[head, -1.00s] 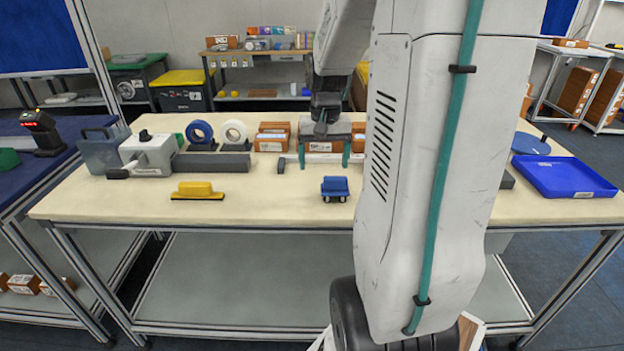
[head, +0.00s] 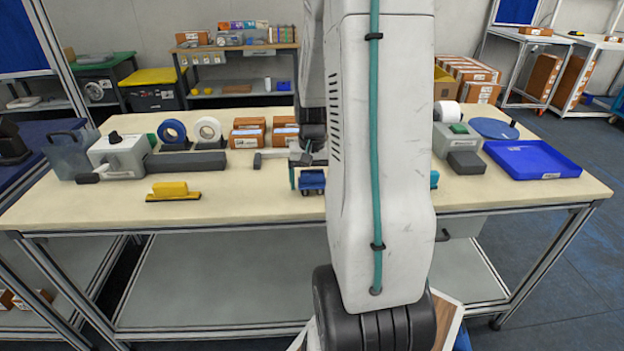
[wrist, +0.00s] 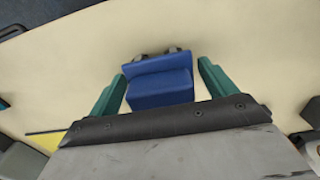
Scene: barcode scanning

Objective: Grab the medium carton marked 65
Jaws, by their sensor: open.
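Brown cartons with white labels stand at the back of the workbench in the head view: a left one (head: 246,133) and a right one (head: 285,131) partly hidden by my arm. Their numbers are too small to read, so I cannot tell which is marked 65. My gripper (head: 308,176) is over the front middle of the bench, open, with teal fingers. In the wrist view my gripper (wrist: 161,71) has its fingers on either side of a small blue object with dark feet (wrist: 160,82), with gaps at both sides. The blue object (head: 312,182) also shows in the head view.
The bench (head: 240,205) is clear at front left beyond a yellow-handled tool (head: 171,190). Tape rolls (head: 172,132) and a grey box machine (head: 120,154) stand left. A blue tray (head: 530,160) lies right. My arm hides the bench's middle right.

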